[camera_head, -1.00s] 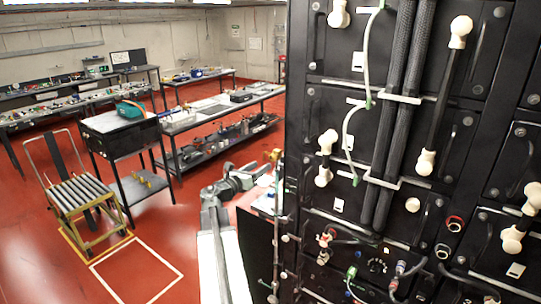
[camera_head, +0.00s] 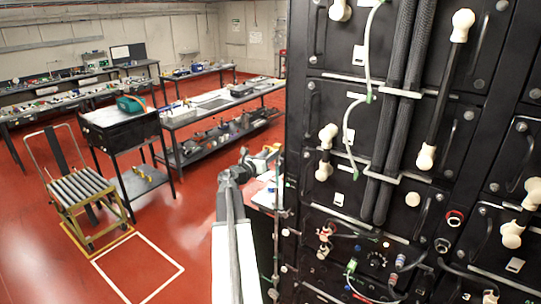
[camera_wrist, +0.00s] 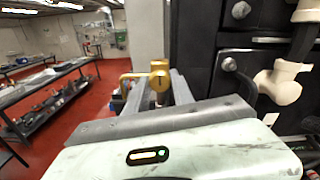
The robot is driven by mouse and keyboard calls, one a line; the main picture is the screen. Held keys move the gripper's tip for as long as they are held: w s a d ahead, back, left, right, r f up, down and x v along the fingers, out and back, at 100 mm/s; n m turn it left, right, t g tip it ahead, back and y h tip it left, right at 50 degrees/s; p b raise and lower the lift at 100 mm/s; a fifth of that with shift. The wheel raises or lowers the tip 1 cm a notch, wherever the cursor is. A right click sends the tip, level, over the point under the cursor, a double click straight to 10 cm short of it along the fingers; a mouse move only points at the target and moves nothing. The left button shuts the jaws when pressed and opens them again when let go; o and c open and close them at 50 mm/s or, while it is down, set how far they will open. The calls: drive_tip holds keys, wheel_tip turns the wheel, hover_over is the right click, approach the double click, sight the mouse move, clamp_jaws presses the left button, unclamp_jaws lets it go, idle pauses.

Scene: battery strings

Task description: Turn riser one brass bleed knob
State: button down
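A brass bleed knob (camera_wrist: 159,78) shows in the wrist view, just beyond and between my fingertips, with a brass pipe elbow beside it on the left. My gripper (camera_wrist: 158,94) has its two grey fingers apart, one on each side of the knob's lower part. I cannot tell whether either finger touches it. In the head view my gripper (camera_head: 266,154) is small, at the left side of the black rack, and the knob is too small there to make out clearly.
The black battery rack (camera_head: 312,190) with white fittings and cables stands close on the right. A thin vertical pipe (camera_head: 277,235) runs along its left edge. Red floor between is clear.

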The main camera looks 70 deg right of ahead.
drive_tip(key=shift+m, duration=18)
